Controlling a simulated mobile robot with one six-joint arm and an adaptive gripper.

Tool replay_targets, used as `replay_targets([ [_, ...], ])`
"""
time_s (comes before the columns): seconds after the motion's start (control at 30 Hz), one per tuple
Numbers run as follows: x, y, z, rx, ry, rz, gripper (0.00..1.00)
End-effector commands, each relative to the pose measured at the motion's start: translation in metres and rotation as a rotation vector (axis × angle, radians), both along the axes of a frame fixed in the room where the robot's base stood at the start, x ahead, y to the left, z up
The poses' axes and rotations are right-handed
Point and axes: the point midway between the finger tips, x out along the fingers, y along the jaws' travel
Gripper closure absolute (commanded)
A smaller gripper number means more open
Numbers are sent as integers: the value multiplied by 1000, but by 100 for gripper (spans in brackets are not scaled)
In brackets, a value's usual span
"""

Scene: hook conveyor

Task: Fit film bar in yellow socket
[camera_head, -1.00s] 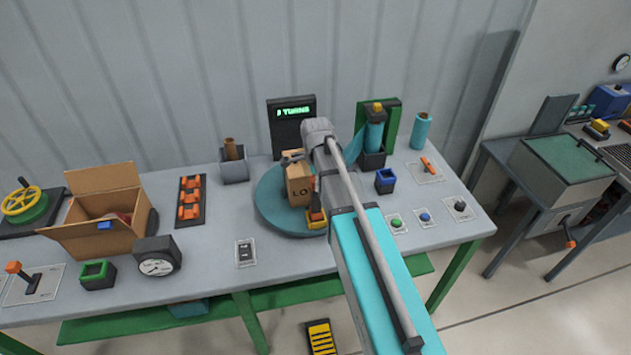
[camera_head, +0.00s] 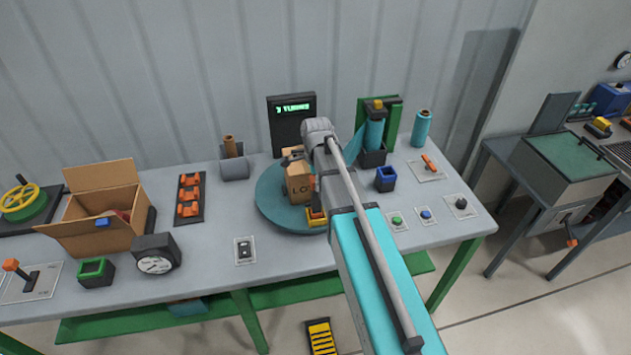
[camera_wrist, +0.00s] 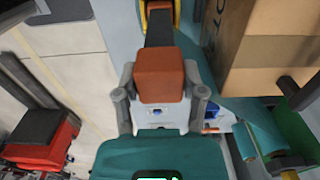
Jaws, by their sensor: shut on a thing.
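The film bar appears in the wrist view as an orange block (camera_wrist: 160,74) with a dark part running toward the top of the picture. My gripper (camera_wrist: 160,82) is shut on the orange block, one finger at each side. The yellow socket (camera_wrist: 177,12) shows at the top edge of the wrist view, around the far end of the dark part; how deep the bar sits cannot be told. In the head view the yellow socket (camera_head: 317,222) stands at the front of the teal turntable (camera_head: 275,212), beside the carton (camera_head: 298,187). My arm hides most of the gripper there.
The carton (camera_wrist: 268,50) stands close on the right in the wrist view. A blue socket (camera_head: 385,179) and buttons lie to the right.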

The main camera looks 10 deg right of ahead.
Motion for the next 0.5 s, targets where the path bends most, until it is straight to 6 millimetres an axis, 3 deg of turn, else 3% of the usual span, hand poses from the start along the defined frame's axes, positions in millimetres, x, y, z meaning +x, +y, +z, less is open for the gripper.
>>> replay_targets([
  [0.5, 0, 0, -8, 0, 0, 0, 100],
])
